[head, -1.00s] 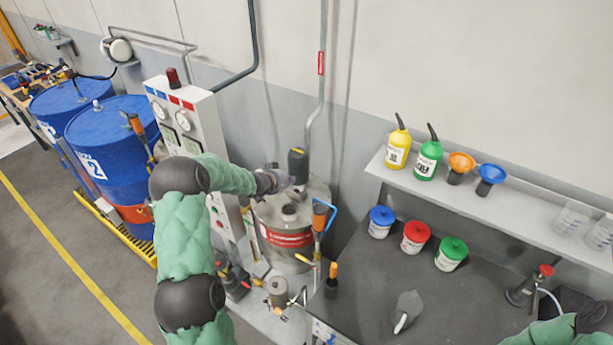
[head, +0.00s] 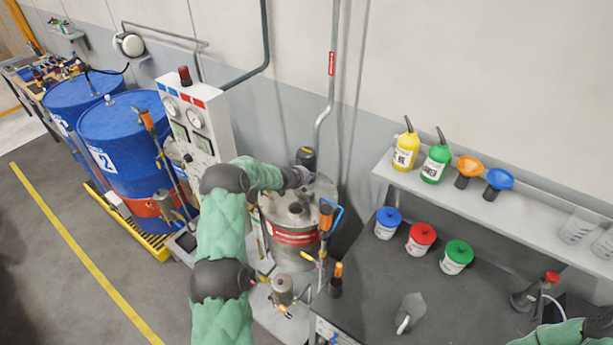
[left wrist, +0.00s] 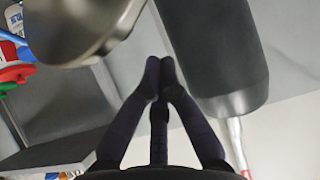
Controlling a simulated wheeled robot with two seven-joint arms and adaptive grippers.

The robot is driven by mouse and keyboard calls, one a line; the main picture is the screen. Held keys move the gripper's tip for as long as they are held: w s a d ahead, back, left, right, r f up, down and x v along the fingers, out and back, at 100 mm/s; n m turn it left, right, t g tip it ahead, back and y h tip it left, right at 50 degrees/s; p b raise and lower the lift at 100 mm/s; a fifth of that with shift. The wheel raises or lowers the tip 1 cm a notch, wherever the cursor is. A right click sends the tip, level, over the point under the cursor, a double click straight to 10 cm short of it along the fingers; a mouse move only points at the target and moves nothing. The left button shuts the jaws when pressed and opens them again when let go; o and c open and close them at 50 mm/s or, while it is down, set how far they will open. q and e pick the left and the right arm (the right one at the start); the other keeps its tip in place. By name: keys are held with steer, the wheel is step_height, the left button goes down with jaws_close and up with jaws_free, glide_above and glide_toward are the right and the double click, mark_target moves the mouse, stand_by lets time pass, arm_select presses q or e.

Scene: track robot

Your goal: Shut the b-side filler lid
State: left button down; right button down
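The metal tank (head: 292,237) with a red label stands against the wall, right of the gauge panel. Its top carries a dark cylinder (head: 306,158) and a short round fitting (head: 297,208); I cannot tell for sure which part is the filler lid. My left gripper (head: 302,177) is over the back of the tank top, next to the dark cylinder. In the left wrist view its fingers (left wrist: 160,68) meet at the tips with nothing between them. The dark cylinder (left wrist: 218,50) is right of them, and a rounded metal part (left wrist: 80,28) is at upper left. My right gripper is out of view.
The dark bench (head: 375,275) holds blue, red and green-lidded tubs and a scoop (head: 409,312). A shelf (head: 400,178) with bottles and funnels is behind. Blue drums (head: 120,140) stand left.

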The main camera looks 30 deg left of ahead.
mark_target(303, 193)
arm_select(q)
steer(key=shift+s+a+f, duration=0.1)
steer(key=shift+s+f, duration=0.25)
steer(key=shift+s, duration=0.5)
steer(key=shift+s+f, duration=0.35)
steer(key=shift+s, duration=0.5)
steer(key=shift+b, duration=0.35)
steer(key=shift+s+f+b, duration=0.1)
steer(key=shift+f+b, duration=0.05)
steer(key=shift+b, duration=0.35)
steer(key=shift+s+t+b, duration=0.2)
steer(key=shift+t+b, duration=0.1)
steer(key=shift+b, duration=0.15)
